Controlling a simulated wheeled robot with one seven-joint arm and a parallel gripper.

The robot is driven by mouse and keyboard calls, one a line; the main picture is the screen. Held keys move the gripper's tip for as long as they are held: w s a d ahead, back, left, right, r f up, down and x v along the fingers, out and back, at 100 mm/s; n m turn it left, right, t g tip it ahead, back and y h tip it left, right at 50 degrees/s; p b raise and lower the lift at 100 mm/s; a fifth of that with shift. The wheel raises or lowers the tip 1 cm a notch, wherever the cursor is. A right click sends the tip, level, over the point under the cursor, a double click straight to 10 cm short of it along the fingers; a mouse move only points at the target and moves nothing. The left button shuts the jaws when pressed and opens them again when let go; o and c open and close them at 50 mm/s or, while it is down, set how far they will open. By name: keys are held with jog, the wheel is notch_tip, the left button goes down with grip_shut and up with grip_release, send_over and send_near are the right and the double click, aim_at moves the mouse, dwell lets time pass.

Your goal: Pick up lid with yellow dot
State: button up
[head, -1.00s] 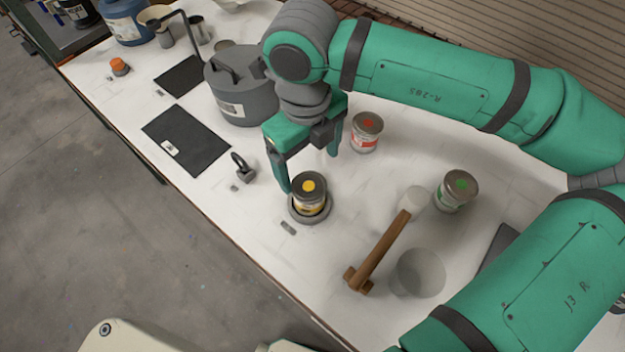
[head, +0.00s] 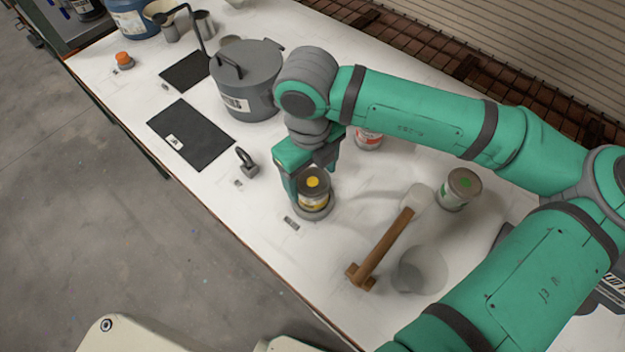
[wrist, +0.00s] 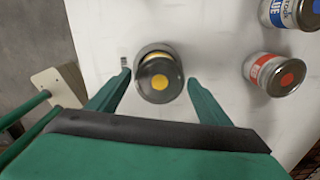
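The lid with the yellow dot (head: 313,183) is dark and sits on a small can with a yellow label (head: 313,203). My gripper (wrist: 158,84) is open, with a gap on each side of the lid and nothing held. In the head view my gripper (head: 312,180) is just behind and around the lid, and its far finger is partly hidden.
A red-dot can (head: 368,138) stands behind my gripper, and a green-dot can (head: 459,188) stands to the right. A wooden mallet (head: 384,248) lies at the front right. A small padlock-shaped weight (head: 247,162) and a large grey pot (head: 247,82) are to the left.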

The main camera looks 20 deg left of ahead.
jog(key=c, duration=0.7)
jog(key=shift+o, duration=0.2)
jog(key=shift+r, duration=0.2)
